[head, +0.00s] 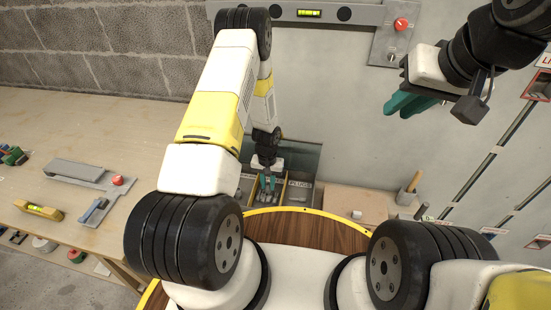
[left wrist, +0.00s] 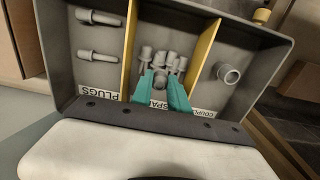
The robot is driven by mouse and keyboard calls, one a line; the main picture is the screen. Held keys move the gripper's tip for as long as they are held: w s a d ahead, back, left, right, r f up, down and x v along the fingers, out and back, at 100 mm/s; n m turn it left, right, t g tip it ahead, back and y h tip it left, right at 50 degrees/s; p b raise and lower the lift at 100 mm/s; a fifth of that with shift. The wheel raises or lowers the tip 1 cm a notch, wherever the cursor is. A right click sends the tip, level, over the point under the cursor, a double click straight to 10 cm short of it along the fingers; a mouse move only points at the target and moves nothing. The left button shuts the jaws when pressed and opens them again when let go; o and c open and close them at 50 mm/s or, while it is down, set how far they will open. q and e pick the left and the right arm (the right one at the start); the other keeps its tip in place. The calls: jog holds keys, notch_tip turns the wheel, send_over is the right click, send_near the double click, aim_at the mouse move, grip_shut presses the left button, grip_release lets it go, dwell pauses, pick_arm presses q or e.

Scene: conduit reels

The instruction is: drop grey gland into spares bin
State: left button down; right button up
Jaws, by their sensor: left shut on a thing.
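My left gripper (head: 267,184) points down into a grey divided bin. In the left wrist view its teal fingers (left wrist: 165,88) are over the middle compartment, whose partly hidden label begins "SPA". They are shut on a grey gland (left wrist: 160,82), which is mostly hidden between the fingertips. Several similar grey pieces (left wrist: 172,61) lie in that compartment just beyond the fingers. I cannot tell whether the held gland touches them. My right gripper (head: 397,109) is raised at the upper right, away from the bin; its finger gap is unclear.
Yellow dividers (left wrist: 202,58) separate the compartments. The PLUGS side holds two grey plugs (left wrist: 97,55); the side labelled "COUPL" holds a grey ring-shaped coupler (left wrist: 228,74). A wooden block (head: 352,203) stands right of the bin. A workbench (head: 120,140) with tools is at left.

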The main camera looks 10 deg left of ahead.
aim_at(268, 184)
pick_arm(q)
jog(key=shift+w+f, duration=0.15)
jog(key=shift+w, duration=0.1)
jog(key=shift+s, duration=0.15)
jog(key=shift+f, duration=0.55)
jog(key=c, duration=1.3)
grip_release()
notch_tip(268, 184, up, 9)
jog(key=shift+f, duration=0.1)
